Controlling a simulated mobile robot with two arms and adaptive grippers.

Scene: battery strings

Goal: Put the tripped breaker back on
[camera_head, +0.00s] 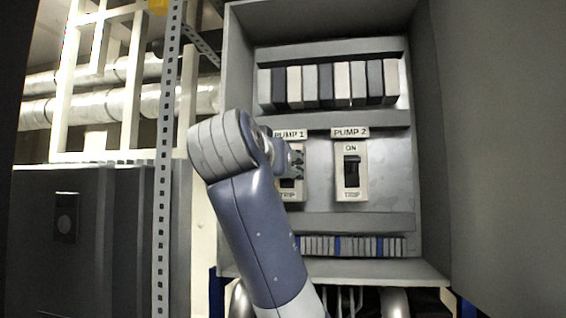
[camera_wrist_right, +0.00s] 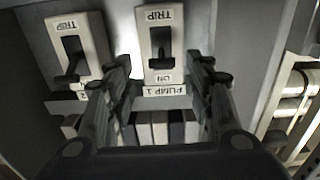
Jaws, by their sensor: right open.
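The PUMP 1 breaker (camera_head: 300,194) is a pale block in the open cabinet, its upper part hidden behind my right gripper (camera_head: 294,161) in the head view. In the wrist view the PUMP 1 breaker (camera_wrist_right: 146,40) appears upside down, with its black lever (camera_wrist_right: 160,52) in a dark slot; its exact lever position is hard to tell. My right gripper (camera_wrist_right: 163,68) is open and empty, one finger to each side of this breaker. The PUMP 2 breaker (camera_head: 341,185) stands to the right, its black lever (camera_wrist_right: 76,72) sticking out towards ON. My left gripper is not in view.
A row of black and white modules (camera_head: 325,85) sits above the breakers, and a terminal strip (camera_head: 350,246) below. The cabinet's side wall (camera_head: 237,75) and open door (camera_head: 500,150) flank the panel. A perforated post (camera_head: 165,180) stands left.

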